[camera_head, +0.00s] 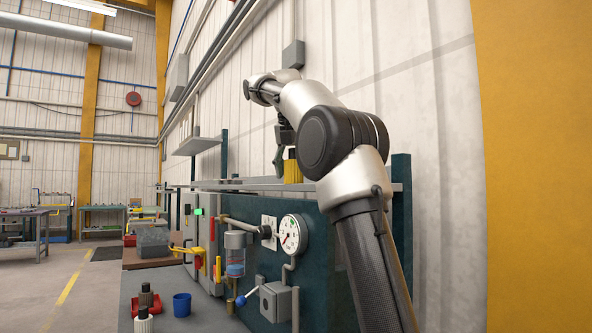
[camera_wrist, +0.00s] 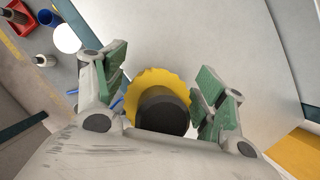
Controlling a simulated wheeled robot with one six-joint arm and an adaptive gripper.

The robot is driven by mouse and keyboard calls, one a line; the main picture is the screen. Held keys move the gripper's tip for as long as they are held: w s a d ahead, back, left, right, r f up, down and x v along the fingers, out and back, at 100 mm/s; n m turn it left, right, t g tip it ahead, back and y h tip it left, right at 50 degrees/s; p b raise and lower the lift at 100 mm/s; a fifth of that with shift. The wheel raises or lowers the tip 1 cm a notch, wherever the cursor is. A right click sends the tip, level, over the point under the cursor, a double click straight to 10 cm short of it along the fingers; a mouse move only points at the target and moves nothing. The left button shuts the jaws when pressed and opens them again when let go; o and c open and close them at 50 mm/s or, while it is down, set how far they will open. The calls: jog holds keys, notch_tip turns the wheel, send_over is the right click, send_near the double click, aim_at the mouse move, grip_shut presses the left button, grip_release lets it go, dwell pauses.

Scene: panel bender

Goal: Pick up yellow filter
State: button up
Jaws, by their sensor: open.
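The yellow filter (camera_head: 292,171) stands upright on the grey shelf above the panel in the head view. In the wrist view the yellow filter (camera_wrist: 158,84) shows from above as a ribbed yellow ring with a dark round centre. My gripper (camera_head: 281,160) is at the filter, its upper part partly hidden behind my arm in the head view. In the wrist view my gripper (camera_wrist: 160,88) is open, with one green-padded finger on each side of the filter. Gaps show between the pads and the filter, with no clear contact.
The shelf (camera_head: 240,184) runs along the wall above a dark panel with a pressure gauge (camera_head: 293,235). On the bench below stand a blue cup (camera_head: 182,305) and a red tray (camera_head: 147,302). A dark shelf post (camera_head: 402,210) rises behind my arm.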

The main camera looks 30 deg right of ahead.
jog(key=shift+w+f, duration=0.1)
jog(key=shift+c, duration=0.5)
jog(key=c, duration=1)
jog(key=shift+r, duration=0.2)
